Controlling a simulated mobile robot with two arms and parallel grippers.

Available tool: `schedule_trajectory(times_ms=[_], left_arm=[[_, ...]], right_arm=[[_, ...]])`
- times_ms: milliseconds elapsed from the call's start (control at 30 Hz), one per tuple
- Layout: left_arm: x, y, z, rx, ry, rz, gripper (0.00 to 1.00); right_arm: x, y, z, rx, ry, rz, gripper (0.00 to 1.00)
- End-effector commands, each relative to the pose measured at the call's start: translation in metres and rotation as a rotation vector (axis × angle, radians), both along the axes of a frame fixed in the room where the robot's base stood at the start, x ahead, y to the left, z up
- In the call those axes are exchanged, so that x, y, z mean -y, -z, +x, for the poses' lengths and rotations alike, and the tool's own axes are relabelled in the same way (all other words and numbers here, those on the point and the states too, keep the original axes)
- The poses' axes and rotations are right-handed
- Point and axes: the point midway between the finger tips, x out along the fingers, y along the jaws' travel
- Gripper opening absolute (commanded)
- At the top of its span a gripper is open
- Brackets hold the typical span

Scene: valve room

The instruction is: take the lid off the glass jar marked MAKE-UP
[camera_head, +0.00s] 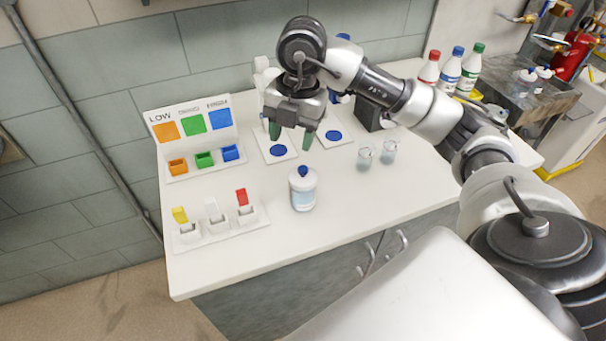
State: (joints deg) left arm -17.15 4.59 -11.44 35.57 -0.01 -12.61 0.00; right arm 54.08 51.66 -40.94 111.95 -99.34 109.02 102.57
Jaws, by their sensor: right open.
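A glass jar (303,198) stands upright near the middle of the white counter. Its label is too small to read. A pale lid with a blue knob (303,171) sits on top of the jar. My right gripper (291,138) points down behind and above the jar, apart from it. Its two green-tipped fingers are spread, with nothing between them. My left gripper is not in view.
Two small glass beakers (365,157) stand right of the jar. A colour-marked rack (188,128) and a tray of small flip-top boxes (215,224) are at left. Capped bottles (450,70) stand at back right. The front counter is clear.

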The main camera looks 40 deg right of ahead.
Motion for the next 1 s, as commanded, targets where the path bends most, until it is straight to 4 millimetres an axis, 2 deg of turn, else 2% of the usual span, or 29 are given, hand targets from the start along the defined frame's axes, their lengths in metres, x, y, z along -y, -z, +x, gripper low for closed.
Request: schedule_trajectory(times_ms=[33,100,200,400,667,800,1000], left_arm=[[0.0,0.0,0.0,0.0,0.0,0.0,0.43],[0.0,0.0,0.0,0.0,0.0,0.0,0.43],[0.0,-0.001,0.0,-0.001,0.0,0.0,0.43],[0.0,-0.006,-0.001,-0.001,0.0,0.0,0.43],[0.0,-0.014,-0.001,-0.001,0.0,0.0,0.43],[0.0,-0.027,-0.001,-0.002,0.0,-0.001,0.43],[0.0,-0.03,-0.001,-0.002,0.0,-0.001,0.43]], right_arm=[[0.013,-0.005,0.001,-0.006,0.041,-0.056,0.53],[0.023,-0.008,0.001,-0.012,0.079,-0.105,0.53],[0.029,0.001,0.0,-0.022,0.1,-0.134,0.53],[0.029,0.032,0.0,-0.023,0.098,-0.134,0.53],[0.027,0.052,0.0,-0.022,0.097,-0.132,0.53],[0.024,0.073,-0.001,-0.024,0.095,-0.132,0.53],[0.024,0.096,0.0,-0.02,0.097,-0.131,0.53]])
